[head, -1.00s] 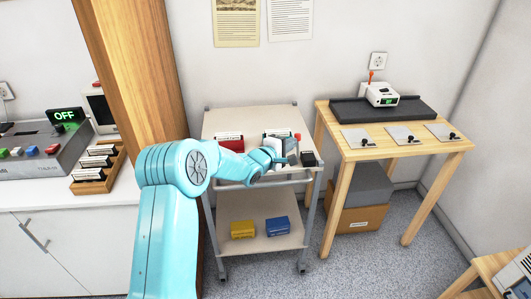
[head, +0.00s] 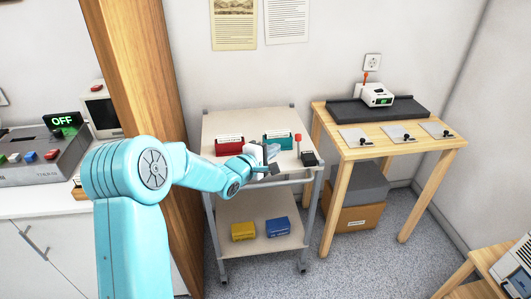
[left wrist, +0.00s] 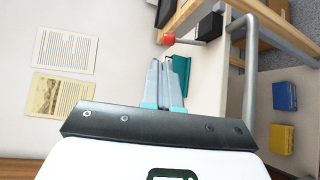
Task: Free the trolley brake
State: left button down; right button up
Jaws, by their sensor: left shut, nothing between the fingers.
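The trolley (head: 245,190) stands against the wall with a grey frame and two pale shelves. On the right of its top shelf is a black block (head: 310,158) with an upright red-topped lever (head: 298,139), apparently the brake. In the left wrist view the red knob (left wrist: 169,39) and black block (left wrist: 208,27) lie beyond the fingertips, turned sideways. My left gripper (head: 271,151) is over the top shelf's front, left of the lever and apart from it. In the left wrist view its fingers (left wrist: 166,75) are together and empty. My right gripper is not in view.
A red box (head: 230,146) and a teal box (head: 278,141) sit on the top shelf. Yellow (head: 243,231) and blue (head: 277,233) boxes are below. The trolley handle crosses its front. A wooden table (head: 400,150) stands close on the right, a wooden post (head: 140,80) on the left.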

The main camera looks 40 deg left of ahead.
pick_arm(q)
jog(key=shift+s+r, duration=0.2)
jog(key=shift+s, duration=0.4)
jog(key=shift+s+r, duration=0.15)
jog(key=shift+s, duration=0.4)
jog(key=shift+d, duration=0.1)
